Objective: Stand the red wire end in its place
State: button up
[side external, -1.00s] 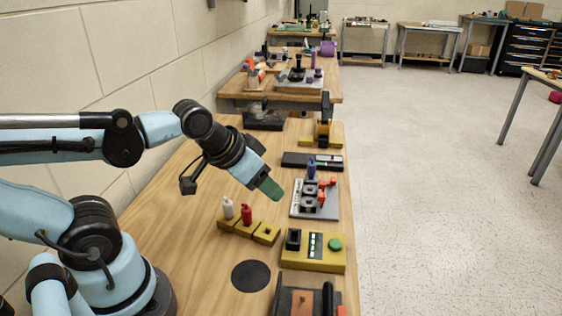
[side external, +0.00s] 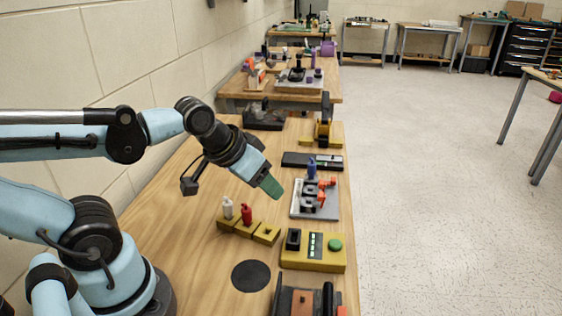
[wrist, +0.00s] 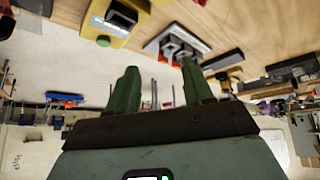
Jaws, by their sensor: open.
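The red wire end (side external: 246,214) stands upright in the yellow holder (side external: 266,234), beside a white wire end (side external: 228,208). My gripper (side external: 272,187) is in the air above the table, between the yellow holder and the grey board, apart from both. In the wrist view my gripper (wrist: 158,90) shows two green fingers spread apart with nothing between them. The red wire end does not show clearly in the wrist view.
A yellow box (side external: 300,265) with a green button stands in front of the grey board. A black disc (side external: 251,276) lies on the wooden table at the near side. A dark flat case (side external: 298,160) lies behind the board. Bare wood is left of the yellow holder.

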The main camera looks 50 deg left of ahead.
aim_at(246, 209)
jog(key=a+n+g, duration=0.3)
jog(key=n, duration=1)
jog(key=a+n+g, duration=0.3)
jog(key=n+g, duration=0.1)
jog(key=n, duration=0.9)
jog(key=shift+s+d+f, duration=0.1)
jog(key=shift+s+f, duration=0.05)
jog(key=shift+f, duration=1.5)
jog(key=shift+s+d+f, duration=0.1)
jog(key=shift+s+f, duration=0.05)
jog(key=shift+f, duration=1.5)
jog(key=shift+s+d+f, duration=0.1)
jog(key=shift+s+f, duration=0.05)
jog(key=shift+f, duration=1.5)
grip_shut()
jog(key=shift+r, duration=3)
